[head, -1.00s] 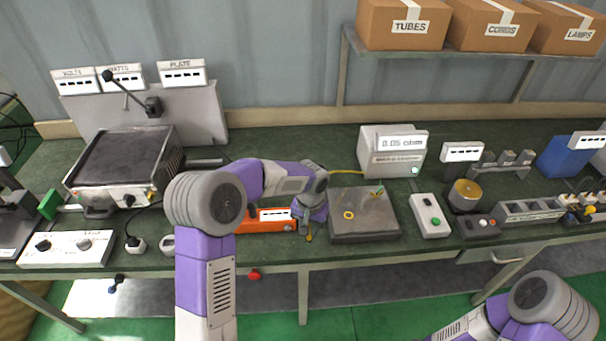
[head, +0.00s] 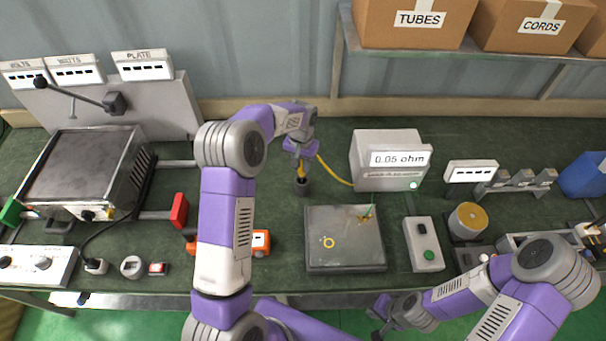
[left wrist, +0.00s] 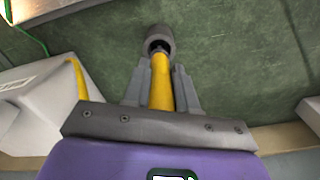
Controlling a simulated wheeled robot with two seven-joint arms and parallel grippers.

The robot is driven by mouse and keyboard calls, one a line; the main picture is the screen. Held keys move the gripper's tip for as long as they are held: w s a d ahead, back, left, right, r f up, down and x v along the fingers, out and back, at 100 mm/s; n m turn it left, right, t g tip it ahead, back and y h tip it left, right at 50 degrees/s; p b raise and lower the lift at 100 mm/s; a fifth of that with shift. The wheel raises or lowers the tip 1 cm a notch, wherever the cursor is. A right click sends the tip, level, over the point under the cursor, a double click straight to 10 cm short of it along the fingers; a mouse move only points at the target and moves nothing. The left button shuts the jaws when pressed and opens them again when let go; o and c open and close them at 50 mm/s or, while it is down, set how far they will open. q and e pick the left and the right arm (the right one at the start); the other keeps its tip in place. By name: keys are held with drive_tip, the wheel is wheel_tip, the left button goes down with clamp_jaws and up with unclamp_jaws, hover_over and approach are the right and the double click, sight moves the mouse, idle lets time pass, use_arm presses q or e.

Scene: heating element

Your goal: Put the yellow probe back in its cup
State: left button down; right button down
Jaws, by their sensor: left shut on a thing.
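My left gripper (head: 301,162) is shut on the yellow probe (head: 302,172), which points down with its tip at the small dark cup (head: 303,187) on the bench. In the left wrist view the yellow probe (left wrist: 161,82) lies between the fingers (left wrist: 158,88), and its dark tip overlaps the mouth of the grey cup (left wrist: 159,38). I cannot tell how far the tip is inside. A yellow cable (head: 333,172) runs from the probe side to the meter (head: 385,160), which reads 0.05 ohm. My right gripper (head: 381,318) is low at the front edge, its opening unclear.
A grey plate block (head: 345,255) with a yellow ring and a green probe stands in front of the meter. A button box (head: 423,245) is to its right. A hot-plate unit (head: 85,175) stands at the left. Bench around the cup is clear.

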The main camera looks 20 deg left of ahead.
sight(302, 173)
use_arm(q)
wheel_tip(302, 173, down, 5)
drive_tip(key=shift+r, duration=0.1)
drive_tip(key=shift+w, duration=0.15)
drive_tip(key=shift+f, duration=0.2)
drive_tip(key=shift+f, duration=0.15)
drive_tip(key=c, duration=0.9)
unclamp_jaws()
drive_tip(key=shift+r, duration=0.2)
